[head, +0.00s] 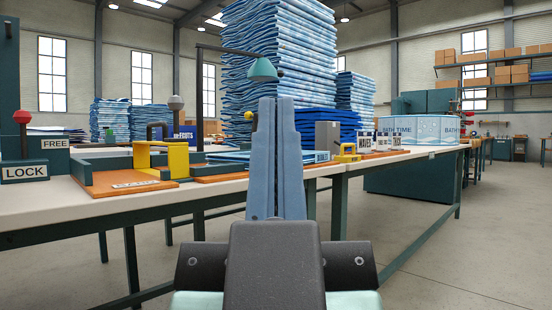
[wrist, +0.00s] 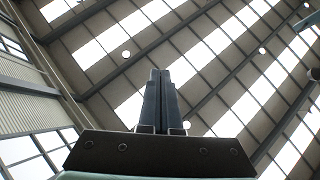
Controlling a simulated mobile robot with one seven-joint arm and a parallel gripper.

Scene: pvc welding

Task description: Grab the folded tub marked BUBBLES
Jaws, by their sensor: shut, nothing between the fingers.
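My gripper (head: 276,102) points upward in the middle of the head view, its two long blue-grey fingers shut with nothing between them. In the wrist view the shut gripper (wrist: 161,74) points at the ceiling. A dark blue item with a partly hidden label (head: 185,135) stands farther back on the left. The gripper touches none of these.
The white-topped table (head: 95,205) crosses in front of me. Tall blue stacks (head: 275,60) rise behind. Floor is clear at right.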

